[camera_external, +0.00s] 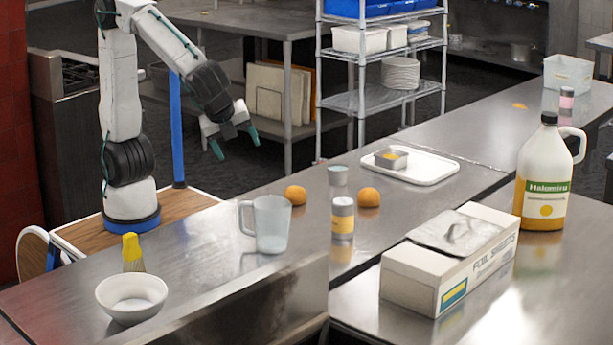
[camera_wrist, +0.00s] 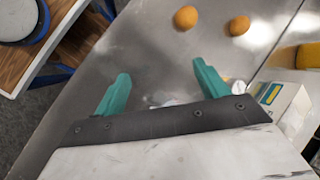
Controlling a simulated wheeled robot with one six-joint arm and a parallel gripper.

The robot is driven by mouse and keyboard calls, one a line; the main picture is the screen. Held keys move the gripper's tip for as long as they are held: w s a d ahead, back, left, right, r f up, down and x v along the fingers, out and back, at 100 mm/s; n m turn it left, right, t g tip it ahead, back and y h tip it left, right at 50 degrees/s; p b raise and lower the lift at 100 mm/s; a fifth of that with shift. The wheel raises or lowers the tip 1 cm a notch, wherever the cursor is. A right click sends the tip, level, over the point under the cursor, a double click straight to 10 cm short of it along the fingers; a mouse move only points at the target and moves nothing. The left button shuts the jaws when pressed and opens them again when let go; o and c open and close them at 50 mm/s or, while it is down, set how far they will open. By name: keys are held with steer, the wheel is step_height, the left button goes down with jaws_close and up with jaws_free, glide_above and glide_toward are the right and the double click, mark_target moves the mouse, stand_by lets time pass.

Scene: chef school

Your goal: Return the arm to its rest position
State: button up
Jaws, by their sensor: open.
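My arm (camera_external: 121,100) stands on its base at the left in the external view, bent over at the top with its forearm sloping down to the right. My gripper (camera_external: 236,147) hangs above the far edge of the steel counter, its two teal fingers spread apart. In the wrist view my gripper (camera_wrist: 162,85) is open with nothing between the fingers. Two oranges (camera_wrist: 212,22) lie on the counter beyond the fingertips. Part of a clear shape shows behind the gripper body, mostly hidden.
A wire shelf (camera_external: 383,45) stands behind.

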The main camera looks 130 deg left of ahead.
steer(key=s+d+f+n+t+h, duration=0.1)
steer(key=s+d+n+h, duration=0.2)
steer(key=s, duration=0.6)
steer(key=s+d+f+n+t+h, duration=0.1)
steer(key=s+d+f+n+h, duration=0.1)
steer(key=s+d, duration=0.3)
steer(key=s+n, duration=0.1)
steer(key=s, duration=0.3)
steer(key=shift+n+t+h, duration=0.3)
steer(key=shift+n+h, duration=0.1)
steer(key=shift+f, duration=0.1)
